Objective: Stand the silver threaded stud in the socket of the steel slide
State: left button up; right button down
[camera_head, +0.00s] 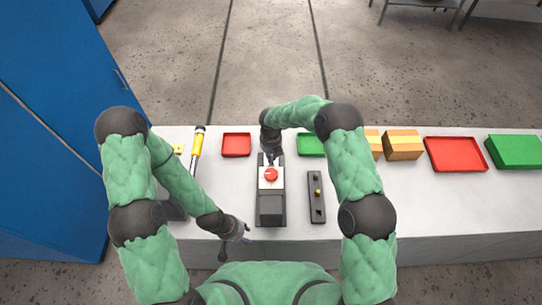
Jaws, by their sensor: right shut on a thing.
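A dark fixture (270,208) stands on the pale bench in front of me. A light metal plate (264,183) with a round red part on it sits at its far end; this looks like the steel slide. My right gripper (271,160) points down just beyond the red part, at the plate's far end. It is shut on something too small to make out. I cannot make out the silver threaded stud or the socket. My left gripper (245,236) is low, near the bench's front edge and left of the fixture; its jaw opening is too small to read.
A dark strip (316,209) with small brass-coloured parts lies right of the fixture. A red tray (236,144) and a yellow-and-black tool (197,145) are at the back left. A green tray (311,145), wooden-looking blocks (402,145) and a large red tray (456,153) stand rightward.

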pick_arm(q)
jog(key=shift+f+b, duration=0.55)
pick_arm(e)
jog(key=shift+f, duration=0.2)
dwell(0.7)
pick_arm(q)
jog(key=shift+f+b, duration=1.1)
pick_arm(e)
jog(key=shift+f, duration=1.05)
dwell(0.6)
pick_arm(q)
jog(key=shift+w, duration=0.1)
pick_arm(e)
jog(key=c, duration=1.2)
grip_release()
